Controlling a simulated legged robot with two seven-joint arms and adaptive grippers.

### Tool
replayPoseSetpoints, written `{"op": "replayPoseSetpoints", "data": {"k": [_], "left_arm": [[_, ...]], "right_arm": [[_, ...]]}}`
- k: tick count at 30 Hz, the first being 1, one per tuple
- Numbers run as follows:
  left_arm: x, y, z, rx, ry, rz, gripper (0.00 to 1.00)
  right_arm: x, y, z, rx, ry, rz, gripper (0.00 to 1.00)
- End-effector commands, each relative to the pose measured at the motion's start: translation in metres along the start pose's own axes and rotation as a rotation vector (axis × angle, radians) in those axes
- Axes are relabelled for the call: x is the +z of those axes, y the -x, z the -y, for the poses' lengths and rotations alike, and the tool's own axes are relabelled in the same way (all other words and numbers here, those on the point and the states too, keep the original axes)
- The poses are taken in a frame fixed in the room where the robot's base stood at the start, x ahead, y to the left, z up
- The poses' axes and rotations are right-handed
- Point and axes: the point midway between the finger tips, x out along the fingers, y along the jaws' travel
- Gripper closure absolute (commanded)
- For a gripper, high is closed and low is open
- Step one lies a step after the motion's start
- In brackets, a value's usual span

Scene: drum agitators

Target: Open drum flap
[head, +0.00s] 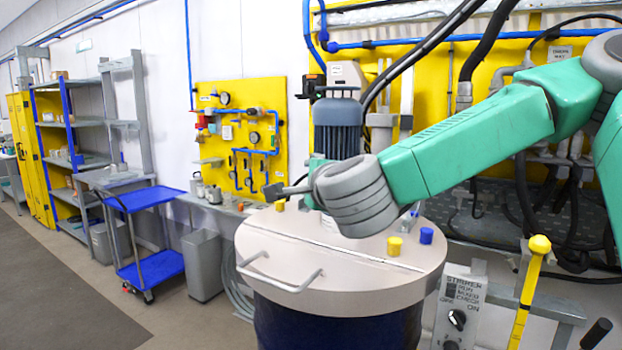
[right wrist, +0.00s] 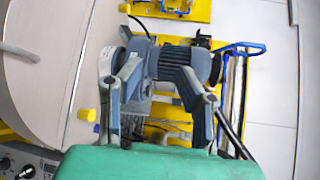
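The drum (head: 335,325) is dark blue with a round beige lid. The drum flap (head: 290,255) is the front part of the lid, with a bent metal handle (head: 275,277); it lies flat, level with the rest of the lid along a straight seam. In the right wrist view the flap (right wrist: 45,85) is at the left edge, with part of its handle (right wrist: 18,50). My right gripper (head: 283,190) is above the back of the lid, apart from the handle. Its fingers (right wrist: 160,85) are spread, with nothing seen between them. My left gripper is not in view.
A grey-blue agitator motor (head: 338,128) stands behind my right gripper. Yellow knobs (head: 394,246) and a blue knob (head: 426,235) stick up from the lid. A stirrer control box (head: 460,312) and a yellow lever (head: 530,290) are at the right. A blue cart (head: 150,235) stands left.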

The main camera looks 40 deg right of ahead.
Motion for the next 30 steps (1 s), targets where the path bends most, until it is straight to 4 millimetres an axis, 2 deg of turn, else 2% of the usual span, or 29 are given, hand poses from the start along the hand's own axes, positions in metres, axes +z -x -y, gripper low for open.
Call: {"op": "replayPoseSetpoints", "data": {"k": [8, 21, 30], "left_arm": [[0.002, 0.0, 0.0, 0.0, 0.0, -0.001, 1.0], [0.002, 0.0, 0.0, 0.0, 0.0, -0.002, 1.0], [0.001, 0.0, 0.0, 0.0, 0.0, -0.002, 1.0]], "right_arm": [[-0.001, 0.003, 0.0, 0.0, -0.001, 0.001, 0.68], [0.001, 0.066, -0.001, -0.001, 0.0, 0.002, 0.68], [0.0, 0.072, -0.001, 0.002, -0.001, -0.001, 0.68]]}}
